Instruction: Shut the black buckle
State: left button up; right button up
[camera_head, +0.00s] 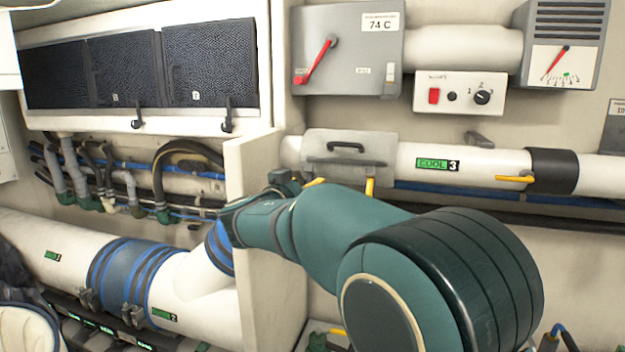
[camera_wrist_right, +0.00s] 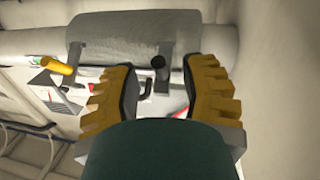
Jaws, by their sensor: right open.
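The black buckle (camera_wrist_right: 158,62) shows in the right wrist view as a dark rounded end at the edge of a grey pipe cover (camera_wrist_right: 135,35). It appears to stick out toward the camera. In the head view I cannot make it out behind my right arm; the grey cover (camera_head: 350,146) shows on the pipe there. My right gripper (camera_wrist_right: 162,74) is open, its yellow ribbed fingers on either side of the buckle, with no clear contact. In the head view the right gripper (camera_head: 299,182) is mostly hidden by its own arm. My left gripper is not in view.
A white upright partition (camera_head: 262,190) stands just left of the cover. A lever box (camera_head: 347,48) and switch panel (camera_head: 460,94) are above. A yellow valve handle (camera_head: 513,179) is right.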

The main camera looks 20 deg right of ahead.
jog(key=shift+x, duration=1.95)
grip_shut()
